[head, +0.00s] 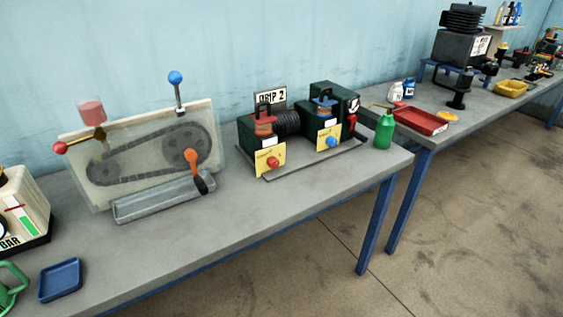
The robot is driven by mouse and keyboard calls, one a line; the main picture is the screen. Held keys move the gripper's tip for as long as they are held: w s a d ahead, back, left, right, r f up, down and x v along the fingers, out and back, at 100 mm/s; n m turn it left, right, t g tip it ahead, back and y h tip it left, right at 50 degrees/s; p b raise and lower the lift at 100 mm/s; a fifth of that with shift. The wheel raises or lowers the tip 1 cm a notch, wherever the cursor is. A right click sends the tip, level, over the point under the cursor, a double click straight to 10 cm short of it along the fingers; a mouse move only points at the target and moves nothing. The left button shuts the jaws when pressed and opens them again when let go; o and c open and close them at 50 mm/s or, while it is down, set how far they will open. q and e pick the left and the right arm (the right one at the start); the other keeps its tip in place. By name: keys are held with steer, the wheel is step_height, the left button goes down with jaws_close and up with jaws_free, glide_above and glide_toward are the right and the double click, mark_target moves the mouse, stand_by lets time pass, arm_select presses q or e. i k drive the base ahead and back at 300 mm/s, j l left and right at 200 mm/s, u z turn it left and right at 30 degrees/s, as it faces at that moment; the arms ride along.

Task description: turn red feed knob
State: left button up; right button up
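A red knob (273,163) is mounted on a yellow plate (264,171) on the front of the left green unit of the machine signed with a white plate (270,98). The plate's small lettering is too small to read. A blue knob (331,142) sits on a similar yellow plate on the right green unit (320,116). A red ball (59,147) ends a brass lever on the left of the clear-cased chain machine. I cannot tell from the lettering which red part is the feed knob. Neither of my grippers is in view.
The chain machine (150,152) has an orange-and-black handle (195,168) and a grey trough (165,197). A green oil can (384,131) stands at the bench's right end. A blue tray (60,279) lies front left. The bench front (240,220) is clear.

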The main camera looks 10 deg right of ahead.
mark_target(273, 162)
steer(key=i+l, duration=0.2)
steer(key=l, duration=0.2)
steer(key=i+l, duration=0.25)
steer(key=l, duration=0.15)
steer(key=i+l+u, duration=0.1)
steer(key=l, duration=0.15)
steer(key=i+l, duration=0.15)
steer(key=l, duration=0.15)
steer(key=i+l+u, duration=0.15)
steer(key=k+l, duration=0.05)
steer(key=l, duration=0.05)
